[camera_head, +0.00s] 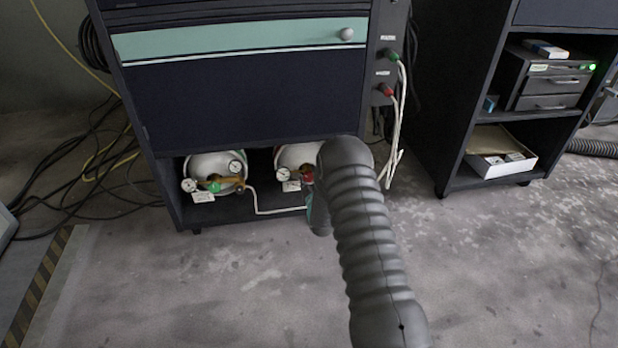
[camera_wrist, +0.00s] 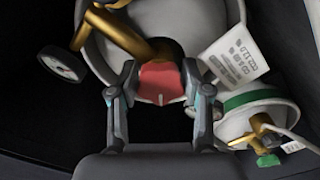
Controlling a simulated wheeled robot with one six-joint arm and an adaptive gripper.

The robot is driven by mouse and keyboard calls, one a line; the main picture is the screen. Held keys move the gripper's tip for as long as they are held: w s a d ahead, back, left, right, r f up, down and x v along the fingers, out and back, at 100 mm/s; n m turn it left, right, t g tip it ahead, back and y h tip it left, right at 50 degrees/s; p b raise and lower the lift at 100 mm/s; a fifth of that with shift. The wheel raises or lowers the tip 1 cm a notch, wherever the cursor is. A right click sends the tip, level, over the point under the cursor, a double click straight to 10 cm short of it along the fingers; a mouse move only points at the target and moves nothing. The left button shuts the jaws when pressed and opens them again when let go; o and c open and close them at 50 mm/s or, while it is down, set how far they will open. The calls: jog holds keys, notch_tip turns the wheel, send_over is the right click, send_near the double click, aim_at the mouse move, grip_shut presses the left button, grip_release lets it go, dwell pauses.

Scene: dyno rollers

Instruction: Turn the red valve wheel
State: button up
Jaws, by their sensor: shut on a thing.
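The red valve wheel (camera_wrist: 160,80) is between the two fingers of my gripper (camera_wrist: 160,88) in the wrist view, with a finger on each side. My gripper is shut on it. A white line shows on the wheel's face. The wheel sits on a brass fitting (camera_wrist: 113,30) on a white gas cylinder.
The left cylinder (camera_head: 207,165) has a green valve wheel (camera_head: 213,187), also in the wrist view (camera_wrist: 268,160). A gauge (camera_wrist: 62,64) and a paper tag (camera_wrist: 234,54) are close to my fingers. A white hose (camera_head: 270,211) runs between the cylinders. The cabinet (camera_head: 240,100) overhangs them.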

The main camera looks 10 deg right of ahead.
jog(key=n, duration=0.5)
dwell(0.5)
jog(key=o, duration=1.2)
jog(key=shift+a, duration=0.1)
jog(key=shift+s, duration=0.45)
jog(key=s, duration=1.1)
